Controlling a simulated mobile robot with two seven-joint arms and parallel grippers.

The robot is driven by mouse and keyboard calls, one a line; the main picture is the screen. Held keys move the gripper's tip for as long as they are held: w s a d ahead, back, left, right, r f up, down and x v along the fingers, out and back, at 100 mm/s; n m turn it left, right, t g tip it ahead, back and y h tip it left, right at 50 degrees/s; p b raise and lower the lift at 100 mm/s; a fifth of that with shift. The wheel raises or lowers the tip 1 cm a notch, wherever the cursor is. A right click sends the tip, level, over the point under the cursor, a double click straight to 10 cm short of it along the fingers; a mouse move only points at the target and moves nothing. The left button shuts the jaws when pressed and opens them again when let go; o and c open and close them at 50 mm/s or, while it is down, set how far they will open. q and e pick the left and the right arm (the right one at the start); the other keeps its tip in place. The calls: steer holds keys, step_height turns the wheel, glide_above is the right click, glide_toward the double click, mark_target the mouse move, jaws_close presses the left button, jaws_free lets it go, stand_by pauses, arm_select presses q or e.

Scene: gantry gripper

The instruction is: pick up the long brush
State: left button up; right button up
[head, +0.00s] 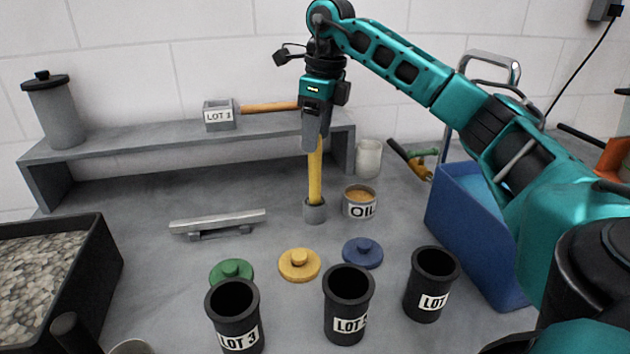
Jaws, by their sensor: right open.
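A long yellow handle, likely the long brush (315,178), stands upright on the grey bench. Its lower end is in or joined to a small dark grey round piece (315,211); no bristles can be made out. My right gripper (314,143) points straight down over the top of the handle. Its fingers are apart and hide the handle's upper end. I cannot tell whether they touch it. My left gripper is not in view.
An OIL tin (360,203) stands close right of the handle. A raised shelf (170,135) is behind, bearing a LOT 1 block (219,117) and a wooden handle (265,107). Black LOT pots (347,305) and coloured lids (299,265) are in front. A blue crate (465,240) is right.

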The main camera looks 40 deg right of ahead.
mark_target(315, 178)
steer(key=f, duration=0.5)
steer(key=shift+w, duration=0.3)
steer(key=shift+c, duration=0.3)
jaws_close()
